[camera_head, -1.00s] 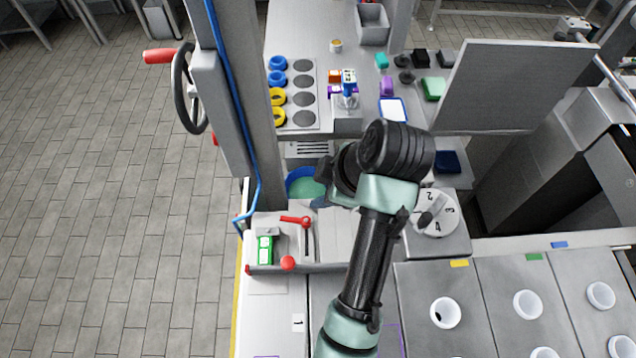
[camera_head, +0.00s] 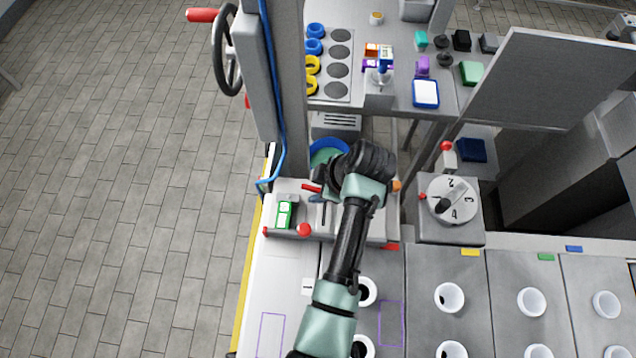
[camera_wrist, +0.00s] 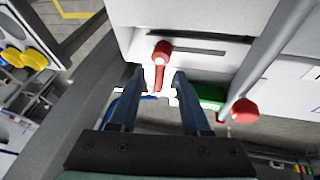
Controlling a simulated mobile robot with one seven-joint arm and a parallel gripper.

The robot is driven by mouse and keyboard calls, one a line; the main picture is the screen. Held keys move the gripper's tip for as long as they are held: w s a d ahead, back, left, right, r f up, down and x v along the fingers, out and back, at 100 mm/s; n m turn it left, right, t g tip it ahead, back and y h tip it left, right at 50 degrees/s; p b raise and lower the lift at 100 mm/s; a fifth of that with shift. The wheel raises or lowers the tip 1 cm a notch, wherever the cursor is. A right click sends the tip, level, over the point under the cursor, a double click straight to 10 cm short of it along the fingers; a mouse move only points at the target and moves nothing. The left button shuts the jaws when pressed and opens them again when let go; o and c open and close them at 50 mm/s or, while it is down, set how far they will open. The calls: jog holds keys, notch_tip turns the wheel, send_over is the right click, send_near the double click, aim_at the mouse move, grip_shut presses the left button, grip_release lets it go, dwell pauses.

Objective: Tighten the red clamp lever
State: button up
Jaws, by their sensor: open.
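The red lever (camera_wrist: 159,68) has a round red hub at a dark slot in a pale fixture. Its handle hangs between my fingertips in the wrist view, with visible room on both sides. In the head view, part of the red lever (camera_head: 311,188) shows left of my wrist; my arm hides the rest. My gripper (camera_wrist: 157,85) is open with two blue-grey fingers around the handle's end; I cannot tell whether they touch it. A red ball (camera_wrist: 243,110) on a grey rod stands to the right; it also shows in the head view (camera_head: 304,229).
A green-framed block (camera_head: 285,213) sits on the fixture's left. A grey post (camera_head: 291,90) with a handwheel (camera_head: 228,50) rises behind it. A blue-rimmed bucket (camera_head: 328,148) is just behind my wrist. A numbered dial (camera_head: 453,199) stands to the right.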

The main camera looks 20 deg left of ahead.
jog(key=shift+f, duration=0.15)
grip_shut()
